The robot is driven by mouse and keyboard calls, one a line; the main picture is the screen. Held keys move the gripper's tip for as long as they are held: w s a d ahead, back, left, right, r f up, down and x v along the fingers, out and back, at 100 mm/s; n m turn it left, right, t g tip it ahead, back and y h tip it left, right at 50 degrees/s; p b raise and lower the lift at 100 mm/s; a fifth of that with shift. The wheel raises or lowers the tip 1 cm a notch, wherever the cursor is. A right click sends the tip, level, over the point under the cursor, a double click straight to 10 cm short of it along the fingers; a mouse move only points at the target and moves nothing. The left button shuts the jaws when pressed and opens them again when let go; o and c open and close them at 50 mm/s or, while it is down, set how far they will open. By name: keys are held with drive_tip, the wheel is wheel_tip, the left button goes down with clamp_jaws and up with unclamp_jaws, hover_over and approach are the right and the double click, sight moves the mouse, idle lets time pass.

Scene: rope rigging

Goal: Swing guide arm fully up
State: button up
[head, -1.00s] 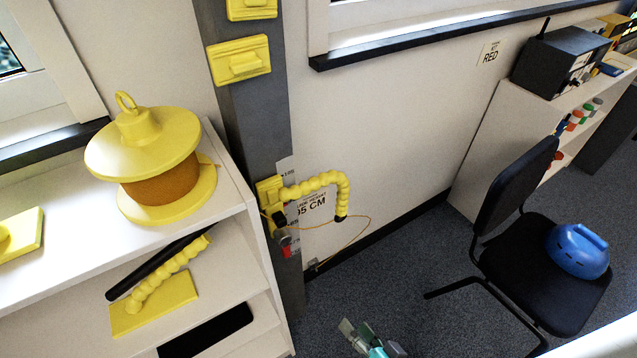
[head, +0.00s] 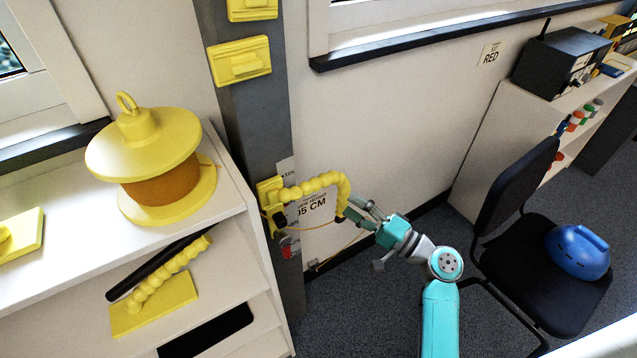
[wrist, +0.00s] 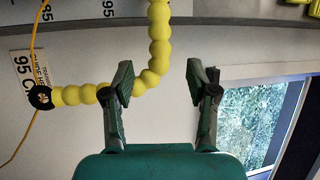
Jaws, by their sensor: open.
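The yellow beaded guide arm (head: 312,186) sticks out to the right from a yellow mount (head: 269,195) on the grey post (head: 247,120), then bends down to a dark tip. In the wrist view the guide arm (wrist: 160,40) runs down and curves left to its black end ring (wrist: 41,97). My gripper (head: 356,212) is open at the guide arm's drooping end. In the wrist view my gripper (wrist: 158,80) has its jaws spread, with the bend of the arm by the left finger. I cannot tell whether they touch.
A thin yellow line (head: 335,250) hangs below the guide arm. A white shelf (head: 235,230) with a yellow spool (head: 150,165) stands at left. The carpet between is clear.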

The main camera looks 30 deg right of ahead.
sight(319, 183)
drive_tip(key=x, duration=1)
drive_tip(key=shift+w+a+r, duration=0.1)
drive_tip(key=shift+w+a, duration=0.05)
drive_tip(key=shift+w, duration=0.15)
clamp_jaws()
